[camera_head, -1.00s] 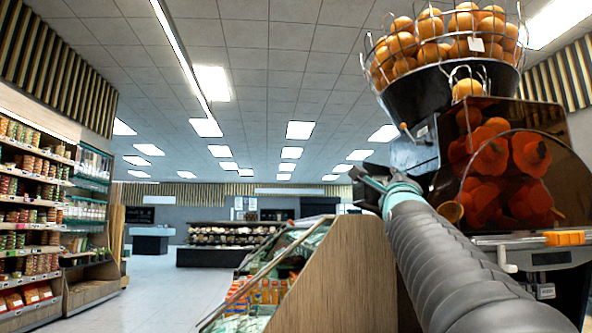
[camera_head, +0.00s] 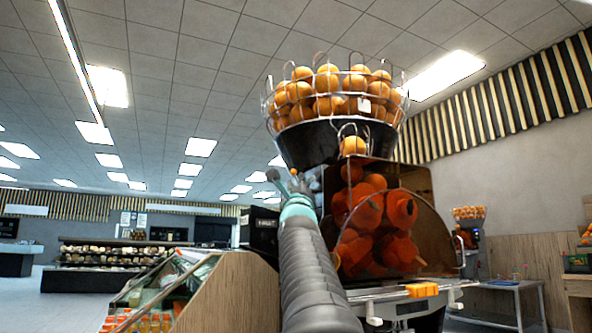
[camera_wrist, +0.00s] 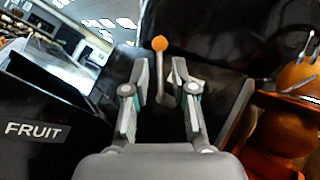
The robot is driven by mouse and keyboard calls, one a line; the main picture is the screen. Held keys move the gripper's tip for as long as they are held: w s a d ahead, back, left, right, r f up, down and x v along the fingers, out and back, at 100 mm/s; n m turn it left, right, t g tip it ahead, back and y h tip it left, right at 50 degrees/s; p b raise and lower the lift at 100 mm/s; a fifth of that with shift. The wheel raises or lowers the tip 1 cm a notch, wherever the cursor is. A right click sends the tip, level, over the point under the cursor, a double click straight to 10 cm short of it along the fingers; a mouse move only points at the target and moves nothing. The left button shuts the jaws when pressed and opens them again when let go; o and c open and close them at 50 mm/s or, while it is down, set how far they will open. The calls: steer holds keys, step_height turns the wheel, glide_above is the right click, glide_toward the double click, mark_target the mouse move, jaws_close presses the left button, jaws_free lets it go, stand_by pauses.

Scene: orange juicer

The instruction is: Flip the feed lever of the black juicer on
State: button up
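The black juicer (camera_head: 310,143) stands right of centre in the head view, with a wire basket of oranges (camera_head: 335,90) on top and orange rollers behind a dark clear cover. Its feed lever, a grey stalk with an orange knob (camera_wrist: 160,44), stands up in the wrist view. The knob also shows small in the head view (camera_head: 293,171). My gripper (camera_wrist: 161,80) is open, its fingers on either side of the lever's stalk in the picture, with the knob above them. I cannot tell whether a finger touches it. My gripper looks small in the head view (camera_head: 289,184), just below the knob.
A black box marked FRUIT (camera_wrist: 35,125) is left of my gripper in the wrist view. A wood-sided display counter (camera_head: 225,295) stands left of my arm. A metal table (camera_head: 510,287) and another orange-filled machine (camera_head: 468,214) are at the right. Open floor lies far left.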

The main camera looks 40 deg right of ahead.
mark_target(297, 180)
steer(key=shift+p+x, duration=0.8)
steer(key=shift+x, duration=0.8)
jaws_close()
